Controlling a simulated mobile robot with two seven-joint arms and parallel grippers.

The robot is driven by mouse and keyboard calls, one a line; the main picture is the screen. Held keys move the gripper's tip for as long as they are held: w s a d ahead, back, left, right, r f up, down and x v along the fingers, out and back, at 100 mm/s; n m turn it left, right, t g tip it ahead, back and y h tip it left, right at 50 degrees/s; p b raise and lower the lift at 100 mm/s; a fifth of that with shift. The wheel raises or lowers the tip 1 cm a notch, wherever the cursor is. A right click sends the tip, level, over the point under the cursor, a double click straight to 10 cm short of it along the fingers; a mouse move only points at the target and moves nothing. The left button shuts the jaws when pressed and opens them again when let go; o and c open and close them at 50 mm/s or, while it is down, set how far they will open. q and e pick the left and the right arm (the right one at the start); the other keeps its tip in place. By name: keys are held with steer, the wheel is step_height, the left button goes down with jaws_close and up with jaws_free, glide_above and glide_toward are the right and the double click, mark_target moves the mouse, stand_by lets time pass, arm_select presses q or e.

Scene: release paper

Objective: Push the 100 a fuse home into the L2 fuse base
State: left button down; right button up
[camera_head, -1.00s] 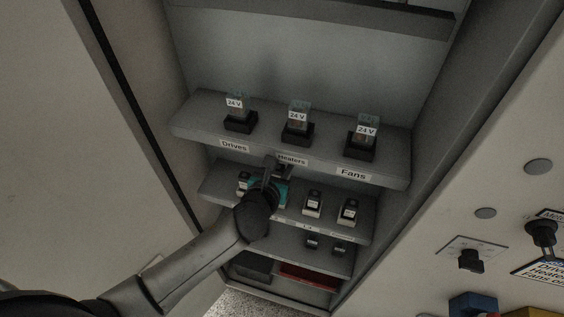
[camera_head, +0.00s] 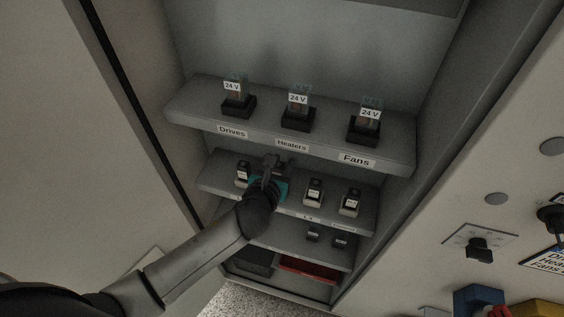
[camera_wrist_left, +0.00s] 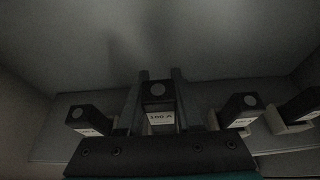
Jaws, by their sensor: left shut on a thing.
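My left gripper (camera_head: 272,164) reaches to the second shelf, between the fuse at its left end and the two to the right. In the left wrist view its two fingers (camera_wrist_left: 159,104) stand on either side of a black fuse (camera_wrist_left: 158,91) with a white "100 A" label, and are shut on it. The fuse looks upright. The L2 fuse base is hidden behind the gripper and fuse, so I cannot tell how deep the fuse sits. My right gripper is not in view.
Neighbouring fuses stand close by: one at left (camera_head: 242,172), two at right (camera_head: 313,192) (camera_head: 350,202). The upper shelf (camera_head: 197,115) with three 24 V relays overhangs just above the gripper. Cabinet walls bound both sides.

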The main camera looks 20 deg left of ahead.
arm_select(q)
steer(key=shift+r+p, duration=0.1)
steer(key=shift+p, duration=0.7)
stand_by(1.1)
steer(key=shift+f+b, duration=1.1)
steer(key=shift+f, duration=0.55)
steer(key=c, duration=0.5)
jaws_free()
steer(key=shift+s, duration=0.15)
steer(key=p+v, duration=0.2)
steer(key=v, duration=1.3)
steer(key=shift+p, duration=0.35)
steer(key=shift+f, duration=0.1)
